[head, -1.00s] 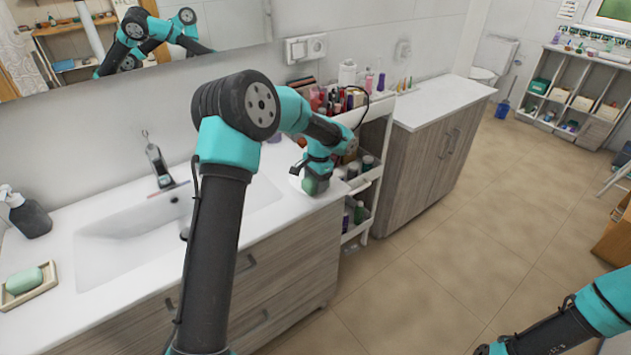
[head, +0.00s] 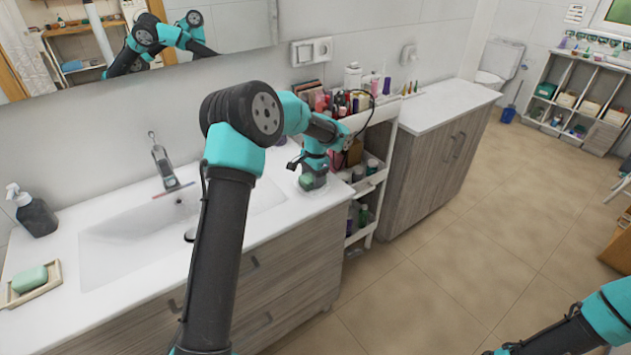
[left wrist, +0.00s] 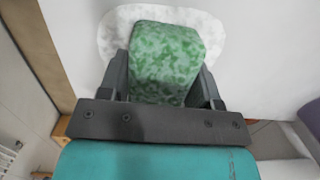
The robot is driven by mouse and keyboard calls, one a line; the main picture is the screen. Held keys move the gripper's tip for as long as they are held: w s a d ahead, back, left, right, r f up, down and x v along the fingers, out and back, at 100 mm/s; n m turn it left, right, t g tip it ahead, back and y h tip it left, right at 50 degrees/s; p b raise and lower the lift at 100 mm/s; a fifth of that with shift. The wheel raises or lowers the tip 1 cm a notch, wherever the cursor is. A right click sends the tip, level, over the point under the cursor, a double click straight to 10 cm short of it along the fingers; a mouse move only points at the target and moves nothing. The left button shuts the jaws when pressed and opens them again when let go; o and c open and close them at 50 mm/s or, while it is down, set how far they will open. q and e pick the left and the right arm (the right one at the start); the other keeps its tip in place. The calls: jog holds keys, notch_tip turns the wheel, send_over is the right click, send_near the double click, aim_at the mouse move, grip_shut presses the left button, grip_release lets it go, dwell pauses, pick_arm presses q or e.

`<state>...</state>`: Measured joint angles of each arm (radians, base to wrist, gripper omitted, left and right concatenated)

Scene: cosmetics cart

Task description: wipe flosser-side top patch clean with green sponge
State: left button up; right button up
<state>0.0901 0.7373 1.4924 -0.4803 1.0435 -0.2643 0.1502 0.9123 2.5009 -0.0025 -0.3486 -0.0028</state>
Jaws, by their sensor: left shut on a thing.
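My left gripper (head: 314,178) is over the right end of the white sink counter (head: 268,215), shut on the green sponge. The mottled green sponge (left wrist: 166,58) sits between the two dark fingers in the left wrist view; a bit of it also shows below the gripper in the head view (head: 307,183). A whitish, rough-edged patch (left wrist: 113,32) spreads around the sponge on the surface, with the sponge covering its middle. Whether the sponge presses on the surface is hard to tell. I cannot make out a flosser for certain. My right gripper is out of view.
A white cart (head: 378,181) with bottles stands just right of the counter, close to my left forearm. The sink basin (head: 130,237), faucet (head: 163,165), soap dispenser (head: 35,212) and soap dish (head: 52,272) lie to the left.

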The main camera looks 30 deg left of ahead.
aim_at(319, 192)
pick_arm(q)
jog(key=shift+w+a, duration=0.1)
jog(key=shift+a, duration=0.1)
jog(key=shift+w+a+f, duration=0.1)
jog(key=shift+w+a, duration=0.2)
jog(key=shift+a, duration=0.3)
jog(key=shift+w+a+r, duration=0.1)
jog(key=shift+w+a, duration=0.2)
jog(key=shift+a, duration=0.3)
jog(key=shift+w+a+f, duration=0.1)
jog(key=shift+w+a, duration=0.2)
jog(key=shift+a, duration=0.3)
jog(key=shift+s+d, duration=0.3)
jog(key=shift+d, duration=0.35)
jog(key=shift+s+d, duration=0.35)
jog(key=shift+d, duration=0.25)
jog(key=shift+s+d, duration=0.3)
jog(key=shift+d, duration=0.45)
jog(key=shift+s+d, duration=0.35)
jog(key=shift+d, duration=0.3)
jog(key=shift+s+d, duration=0.3)
jog(key=shift+d, duration=0.3)
jog(key=shift+s+d, duration=0.35)
jog(key=shift+d, duration=0.3)
jog(key=shift+f, duration=0.1)
jog(key=shift+a, duration=0.1)
